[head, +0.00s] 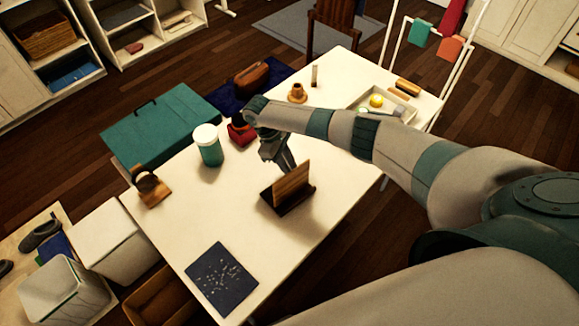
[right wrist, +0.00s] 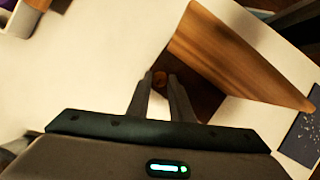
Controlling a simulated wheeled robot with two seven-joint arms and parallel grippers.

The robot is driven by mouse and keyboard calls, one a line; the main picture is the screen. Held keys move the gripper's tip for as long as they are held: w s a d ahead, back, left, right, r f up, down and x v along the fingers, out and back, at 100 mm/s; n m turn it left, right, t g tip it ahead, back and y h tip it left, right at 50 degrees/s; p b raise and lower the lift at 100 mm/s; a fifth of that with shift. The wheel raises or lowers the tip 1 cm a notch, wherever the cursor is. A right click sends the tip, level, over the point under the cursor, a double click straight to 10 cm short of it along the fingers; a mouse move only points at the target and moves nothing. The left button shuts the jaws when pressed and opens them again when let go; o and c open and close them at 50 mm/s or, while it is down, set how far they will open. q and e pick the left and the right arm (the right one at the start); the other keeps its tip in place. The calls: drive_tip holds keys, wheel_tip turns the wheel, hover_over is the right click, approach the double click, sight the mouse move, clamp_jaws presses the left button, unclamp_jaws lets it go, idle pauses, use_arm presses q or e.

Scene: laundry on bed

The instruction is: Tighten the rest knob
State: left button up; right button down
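The rest is a wooden panel (head: 293,184) tilted on a dark base (head: 284,203), standing on the white table. In the right wrist view the panel (right wrist: 240,60) fills the upper right. A small orange-brown knob (right wrist: 160,78) shows low beside the panel, between my right fingertips. My right gripper (head: 290,168) points down behind the panel in the head view, which hides its tips and the knob. The two fingers (right wrist: 161,82) are a little apart with the knob between them; whether they touch it I cannot tell. My left gripper is not in view.
A green jar (head: 209,147), a wooden stand (head: 150,187), a red item (head: 241,133) and a dark speckled mat (head: 222,278) are on the table (head: 207,205). A tray (head: 365,97) is at the far right.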

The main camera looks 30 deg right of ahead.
drive_tip(key=shift+r, duration=0.1)
drive_tip(key=shift+m+p, duration=0.3)
drive_tip(key=shift+m, duration=0.3)
drive_tip(key=c, duration=1.6)
unclamp_jaws()
drive_tip(key=shift+w, duration=0.1)
drive_tip(key=shift+w+d+b+v, duration=0.15)
drive_tip(key=shift+b+v, duration=0.55)
drive_tip(key=shift+v, duration=3.6)
drive_tip(key=shift+w+d+b+v, duration=0.15)
drive_tip(key=shift+b+v, duration=0.55)
drive_tip(key=shift+v, duration=3.65)
